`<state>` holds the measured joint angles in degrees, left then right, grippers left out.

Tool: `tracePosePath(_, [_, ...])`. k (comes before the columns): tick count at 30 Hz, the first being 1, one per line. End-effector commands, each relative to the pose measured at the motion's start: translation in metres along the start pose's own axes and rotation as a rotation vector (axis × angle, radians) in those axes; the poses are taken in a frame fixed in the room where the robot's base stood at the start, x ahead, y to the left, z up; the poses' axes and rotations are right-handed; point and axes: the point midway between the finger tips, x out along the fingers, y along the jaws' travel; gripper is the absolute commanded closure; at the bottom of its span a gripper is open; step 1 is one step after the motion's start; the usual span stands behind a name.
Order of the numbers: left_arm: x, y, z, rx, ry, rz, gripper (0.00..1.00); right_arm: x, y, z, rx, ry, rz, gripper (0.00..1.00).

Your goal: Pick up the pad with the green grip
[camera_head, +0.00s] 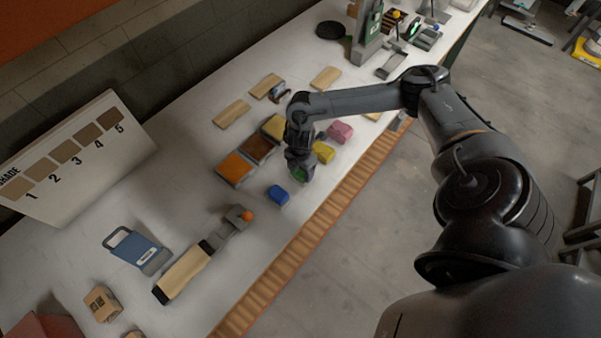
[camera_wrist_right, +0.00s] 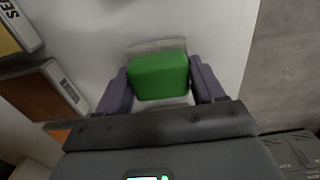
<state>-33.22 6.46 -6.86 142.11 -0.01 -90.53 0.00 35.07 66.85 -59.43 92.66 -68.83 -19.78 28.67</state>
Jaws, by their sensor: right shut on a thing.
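The pad with the green grip (camera_wrist_right: 160,77) is between the two fingers of my right gripper (camera_wrist_right: 160,88) in the right wrist view, with a pale pad edge showing beyond the green. In the head view my right gripper (camera_head: 300,172) points down over the table, and a bit of the green grip (camera_head: 299,174) shows under it. The gripper is shut on the green grip. I cannot tell whether the pad touches the table. My left gripper is not in view.
A blue pad (camera_head: 278,195), a yellow pad (camera_head: 323,152) and a pink pad (camera_head: 340,132) lie close by. An orange colorant tray (camera_head: 235,168) is to the left. A shade board (camera_head: 75,160) stands at the far left. Bare table lies left of the trays.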

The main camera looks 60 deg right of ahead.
Motion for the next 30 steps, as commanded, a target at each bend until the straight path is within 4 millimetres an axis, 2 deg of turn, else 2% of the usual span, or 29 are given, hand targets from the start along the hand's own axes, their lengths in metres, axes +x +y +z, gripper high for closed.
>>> tracePosePath(11, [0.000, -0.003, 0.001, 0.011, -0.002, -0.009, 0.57, -0.004, 0.001, 0.000, 0.000, 0.001, 0.001, 0.62])
tracePosePath(17, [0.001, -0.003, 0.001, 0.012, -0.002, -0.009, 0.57, -0.022, 0.001, 0.000, -0.001, 0.001, 0.003, 0.62])
tracePosePath(20, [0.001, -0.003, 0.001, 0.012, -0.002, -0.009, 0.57, -0.040, 0.002, 0.000, -0.002, 0.001, 0.005, 0.62])
tracePosePath(30, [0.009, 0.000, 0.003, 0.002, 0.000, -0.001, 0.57, -0.078, -0.038, 0.055, 0.002, -0.005, -0.001, 0.62])
